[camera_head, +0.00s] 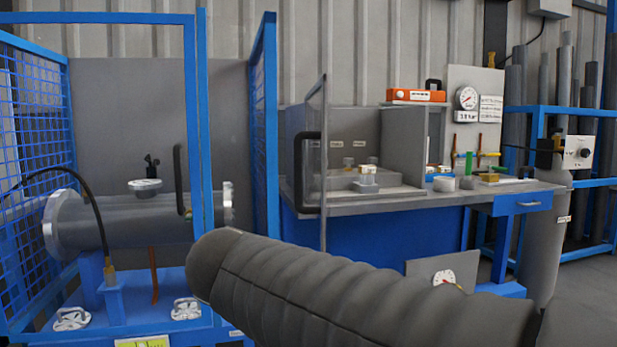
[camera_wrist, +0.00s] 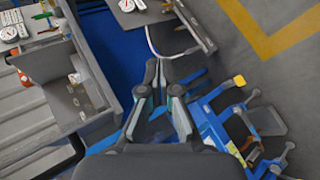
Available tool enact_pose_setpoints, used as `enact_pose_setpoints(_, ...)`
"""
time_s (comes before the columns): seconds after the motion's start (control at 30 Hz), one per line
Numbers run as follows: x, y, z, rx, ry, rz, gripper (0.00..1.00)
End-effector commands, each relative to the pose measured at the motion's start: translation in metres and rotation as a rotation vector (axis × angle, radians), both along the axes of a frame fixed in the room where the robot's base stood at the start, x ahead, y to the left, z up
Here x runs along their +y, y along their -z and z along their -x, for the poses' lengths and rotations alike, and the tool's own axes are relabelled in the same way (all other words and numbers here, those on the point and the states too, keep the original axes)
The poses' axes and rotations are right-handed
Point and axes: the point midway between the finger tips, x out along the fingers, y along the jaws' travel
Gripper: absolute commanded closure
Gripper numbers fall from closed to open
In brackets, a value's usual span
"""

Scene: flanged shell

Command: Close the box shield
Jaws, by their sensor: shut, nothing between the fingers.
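The box shield (camera_head: 316,225) is a clear panel in a thin dark frame with a black handle (camera_head: 300,172). In the head view it stands upright at the left of the grey box (camera_head: 405,140) on the workbench, swung out toward me, and the box front is open. A small fitting (camera_head: 368,177) sits inside the box. In the wrist view my gripper (camera_wrist: 158,70) is shut and empty, pointing at the floor and bench area. The box (camera_wrist: 55,65) shows at its left, apart from the fingers. I cannot clearly make out the shield there. The head view does not show my gripper.
A blue mesh cage with an open-framed door (camera_head: 202,120) and a flanged shell (camera_head: 130,222) stands at the left. The workbench (camera_head: 450,196) carries small parts at the right. A gas cylinder (camera_head: 545,235) stands beyond it. My grey sleeved arm crosses the head view's foreground.

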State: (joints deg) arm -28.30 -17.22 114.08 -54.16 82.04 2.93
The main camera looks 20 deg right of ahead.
Motion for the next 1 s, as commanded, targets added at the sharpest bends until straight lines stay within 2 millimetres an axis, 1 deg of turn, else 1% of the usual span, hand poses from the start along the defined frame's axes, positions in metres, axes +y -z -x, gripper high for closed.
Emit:
enact_pose_setpoints(0.03,0.018,-0.032,-0.017,-0.028,-0.025,0.091,1.00)
enact_pose_setpoints(0.07,0.027,-0.048,-0.025,-0.051,-0.031,0.146,1.00)
enact_pose_setpoints(0.1,0.039,-0.070,-0.034,-0.087,-0.038,0.213,1.00)
enact_pose_setpoints(0.2,0.072,-0.117,-0.048,-0.179,-0.047,0.352,1.00)
enact_pose_setpoints(0.3,0.101,-0.152,-0.053,-0.261,-0.044,0.445,1.00)
enact_pose_setpoints(0.4,0.119,-0.172,-0.054,-0.318,-0.038,0.499,1.00)
enact_pose_setpoints(0.5,0.127,-0.182,-0.054,-0.347,-0.033,0.523,1.00)
enact_pose_setpoints(0.6,0.123,-0.184,-0.058,-0.354,-0.030,0.530,1.00)
enact_pose_setpoints(0.77,0.103,-0.184,-0.070,-0.352,-0.027,0.530,1.00)
enact_pose_setpoints(1.0,0.067,-0.184,-0.096,-0.352,-0.028,0.529,1.00)
